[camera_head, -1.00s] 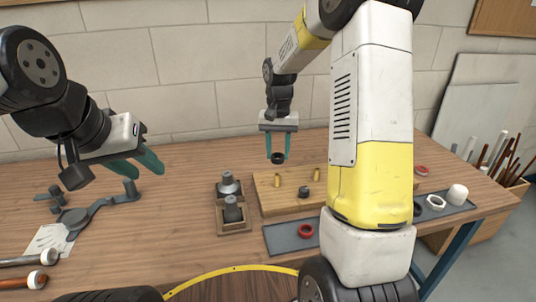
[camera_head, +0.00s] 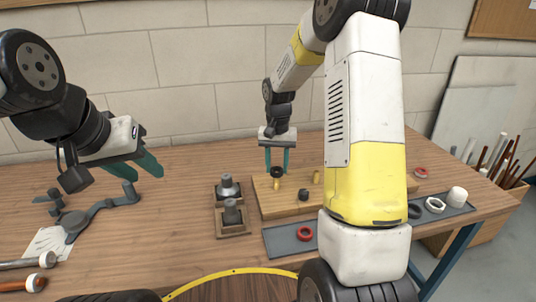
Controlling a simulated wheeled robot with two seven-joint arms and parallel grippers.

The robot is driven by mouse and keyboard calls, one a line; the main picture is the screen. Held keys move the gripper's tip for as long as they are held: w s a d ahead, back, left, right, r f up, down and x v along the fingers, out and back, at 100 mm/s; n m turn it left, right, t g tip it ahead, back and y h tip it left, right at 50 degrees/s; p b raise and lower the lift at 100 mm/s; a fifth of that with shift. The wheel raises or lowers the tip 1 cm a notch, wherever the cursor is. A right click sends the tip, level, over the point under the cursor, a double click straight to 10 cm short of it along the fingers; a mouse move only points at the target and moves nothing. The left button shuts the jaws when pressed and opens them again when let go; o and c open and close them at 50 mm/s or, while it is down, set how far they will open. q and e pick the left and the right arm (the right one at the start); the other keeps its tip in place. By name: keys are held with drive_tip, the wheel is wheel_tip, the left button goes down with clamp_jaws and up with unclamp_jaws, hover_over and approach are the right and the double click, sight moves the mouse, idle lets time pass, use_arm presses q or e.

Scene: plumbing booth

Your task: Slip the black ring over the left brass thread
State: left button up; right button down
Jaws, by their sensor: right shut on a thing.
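The black ring (camera_head: 277,172) is held between the teal fingertips of my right gripper (camera_head: 277,172), which is shut on it. The ring is at the upper end of the left brass thread (camera_head: 276,184) in the head view. I cannot tell whether it is around the thread or just above it. The left thread stands upright on the wooden board (camera_head: 290,207). A second brass thread (camera_head: 316,178) stands to its right. My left gripper (camera_head: 147,175) is open and empty over the left part of the table.
A small dark fitting (camera_head: 303,195) sits on the board. A grey mat (camera_head: 280,240) with a red ring (camera_head: 305,233) lies in front. Wooden holders (camera_head: 233,230) with grey fittings stand left of the board.

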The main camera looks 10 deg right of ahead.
drive_tip(key=shift+f, duration=1.15)
drive_tip(key=shift+f, duration=0.1)
drive_tip(key=c, duration=0.8)
unclamp_jaws()
drive_tip(key=shift+o, duration=0.2)
drive_tip(key=o, duration=0.8)
drive_tip(key=shift+c, duration=0.2)
drive_tip(key=shift+r, duration=2.5)
